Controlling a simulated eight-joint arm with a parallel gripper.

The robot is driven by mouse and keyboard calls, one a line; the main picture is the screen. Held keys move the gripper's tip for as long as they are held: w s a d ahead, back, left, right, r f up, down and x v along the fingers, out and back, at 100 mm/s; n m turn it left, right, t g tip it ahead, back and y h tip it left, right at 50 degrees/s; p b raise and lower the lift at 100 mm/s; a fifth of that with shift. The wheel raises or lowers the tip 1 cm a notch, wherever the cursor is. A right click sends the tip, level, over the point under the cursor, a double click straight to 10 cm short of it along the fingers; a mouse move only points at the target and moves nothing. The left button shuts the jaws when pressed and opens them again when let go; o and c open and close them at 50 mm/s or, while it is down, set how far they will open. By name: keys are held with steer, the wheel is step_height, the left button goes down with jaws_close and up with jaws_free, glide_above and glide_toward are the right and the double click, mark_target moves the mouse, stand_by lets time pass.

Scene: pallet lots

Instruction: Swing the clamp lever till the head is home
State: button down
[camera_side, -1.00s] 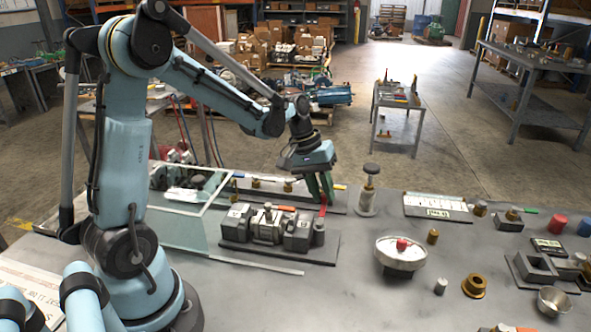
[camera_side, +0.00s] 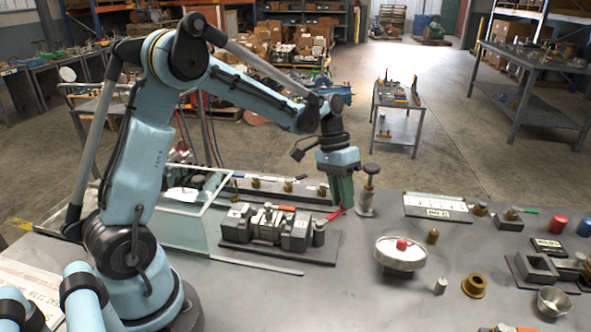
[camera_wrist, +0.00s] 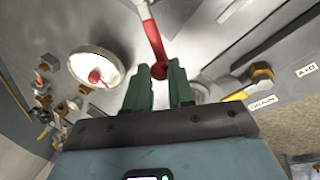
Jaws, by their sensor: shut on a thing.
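The clamp lever (camera_side: 335,214) has a red grip and slants up to the right, from the right end of a grey clamp fixture (camera_side: 265,228) on a dark base plate. In the wrist view the red lever (camera_wrist: 153,38) runs from a pale shank down to a round red knob between the fingers. My gripper (camera_side: 343,208) has green fingers and is shut on the lever's knob end. The fingers (camera_wrist: 160,85) also show in the wrist view, one on each side of the knob. I cannot tell from these frames how the clamp head is seated.
A post with a dark knob (camera_side: 370,169) stands just right of my gripper. A round white dial with a red centre (camera_side: 401,253) lies to the right front. A clear-walled enclosure (camera_side: 178,230) stands left of the fixture. The bench between fixture and dial is clear.

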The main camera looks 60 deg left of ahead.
steer(key=s+d+m+g+y, duration=0.1)
steer(key=d+m+g, duration=0.2)
steer(key=d+m, duration=0.3)
steer(key=shift+s+d+m+y, duration=0.2)
steer(key=shift+d+m+y, duration=0.15)
steer(key=shift+m, duration=2.05)
steer(key=shift+d, duration=0.15)
steer(key=c, duration=1)
jaws_free()
steer(key=shift+o, duration=0.2)
steer(key=v, duration=1.2)
